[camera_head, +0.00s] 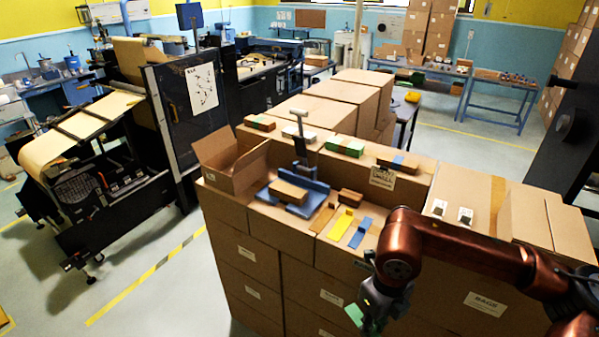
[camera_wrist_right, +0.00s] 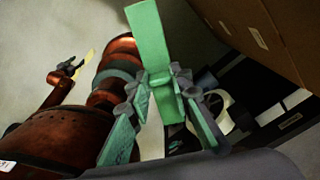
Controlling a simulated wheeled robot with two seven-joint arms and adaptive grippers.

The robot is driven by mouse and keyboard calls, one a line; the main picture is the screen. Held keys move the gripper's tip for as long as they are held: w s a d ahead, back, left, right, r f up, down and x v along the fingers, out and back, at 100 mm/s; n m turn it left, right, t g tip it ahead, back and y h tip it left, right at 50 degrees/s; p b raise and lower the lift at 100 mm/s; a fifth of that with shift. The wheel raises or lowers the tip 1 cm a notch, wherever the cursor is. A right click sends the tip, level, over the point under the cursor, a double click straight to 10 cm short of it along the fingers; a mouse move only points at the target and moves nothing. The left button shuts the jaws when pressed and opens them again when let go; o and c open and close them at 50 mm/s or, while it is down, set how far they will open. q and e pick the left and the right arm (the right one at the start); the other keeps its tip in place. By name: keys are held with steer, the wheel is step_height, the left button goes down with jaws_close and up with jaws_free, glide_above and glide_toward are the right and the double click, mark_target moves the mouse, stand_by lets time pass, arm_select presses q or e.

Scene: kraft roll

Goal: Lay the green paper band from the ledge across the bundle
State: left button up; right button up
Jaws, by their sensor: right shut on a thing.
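The green paper band (camera_wrist_right: 152,45) is a flat strip held upright in the right wrist view; its end also shows in the head view (camera_head: 353,313). My right gripper (camera_wrist_right: 163,88) is shut on the band's lower part. In the head view the gripper (camera_head: 368,318) hangs low in front of the carton stack, well apart from the bundle. The bundle (camera_head: 288,192), a brown block, lies on a blue stand (camera_head: 313,199) on the ledge, with no band seen across it. What seems to be my left gripper (camera_wrist_right: 66,70) shows small in the right wrist view, its jaws unclear.
Brown, yellow (camera_head: 340,225) and blue (camera_head: 360,232) bands lie right of the stand, near a small brown block (camera_head: 350,197). An open carton (camera_head: 230,165) stands left of it. Several banded bundles (camera_head: 345,145) lie on the higher cartons behind. A post (camera_head: 299,130) rises behind the stand.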

steer(key=f+n, duration=0.1)
steer(key=n, duration=0.1)
steer(key=f+n, duration=0.1)
steer(key=n, duration=0.1)
steer(key=f+n+b, duration=0.1)
steer(key=f+n, duration=0.1)
steer(key=shift+w+d, duration=0.35)
steer(key=shift+w, duration=0.05)
arm_select(q)
steer(key=f+b, duration=0.1)
steer(key=f, duration=0.1)
steer(key=f+b, duration=0.1)
steer(key=b, duration=0.1)
steer(key=s+f+b, duration=0.1)
steer(key=f, duration=0.1)
steer(key=shift+f, duration=0.3)
arm_select(e)
steer(key=w+d+f+n, duration=0.1)
steer(key=d+f+n, duration=0.1)
steer(key=f+n, duration=0.5)
steer(key=w+d+f+n, duration=0.1)
steer(key=f+n, duration=0.7)
steer(key=n, duration=0.9)
steer(key=shift+d, duration=0.35)
